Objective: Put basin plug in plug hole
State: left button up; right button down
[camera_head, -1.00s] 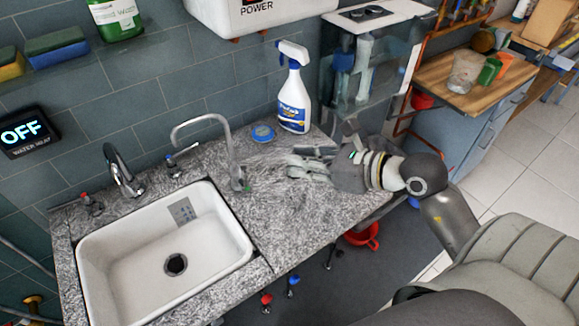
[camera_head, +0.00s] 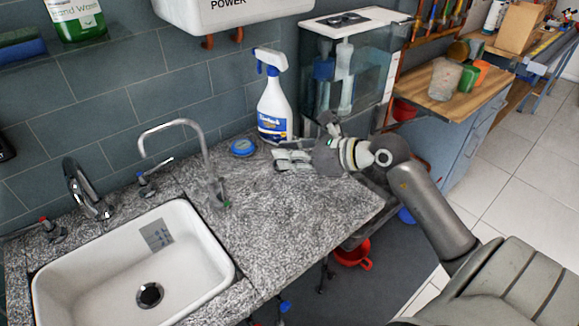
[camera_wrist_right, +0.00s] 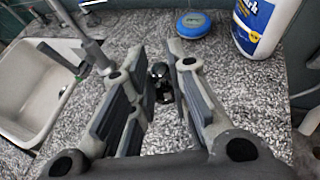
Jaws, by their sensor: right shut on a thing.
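The right gripper (camera_head: 280,160) is over the grey granite counter, in front of the spray bottle. In the right wrist view its two fingers (camera_wrist_right: 160,80) are shut on a small dark, shiny basin plug (camera_wrist_right: 162,84). The plug is hidden in the head view, and I cannot tell whether it touches the counter. The plug hole (camera_head: 150,295) is a dark round drain in the floor of the white basin (camera_head: 95,290), at the lower left of the head view. The basin also shows at the left of the right wrist view (camera_wrist_right: 25,95). The left gripper is not in view.
A tall curved tap (camera_head: 207,165) stands between the right gripper and the basin. A chrome tap (camera_head: 85,190) rises behind the basin. A blue round tin (camera_head: 243,147) and spray bottle (camera_head: 274,110) stand near the wall. The front counter (camera_head: 280,225) is clear.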

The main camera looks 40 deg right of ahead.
jog(key=f, duration=0.1)
jog(key=w+d+f, duration=0.1)
jog(key=w+f, duration=0.1)
jog(key=shift+w+d, duration=0.1)
jog(key=shift+d, duration=0.15)
jog(key=shift+f, duration=1.55)
jog(key=shift+f, duration=0.15)
jog(key=c, duration=1.4)
grip_release()
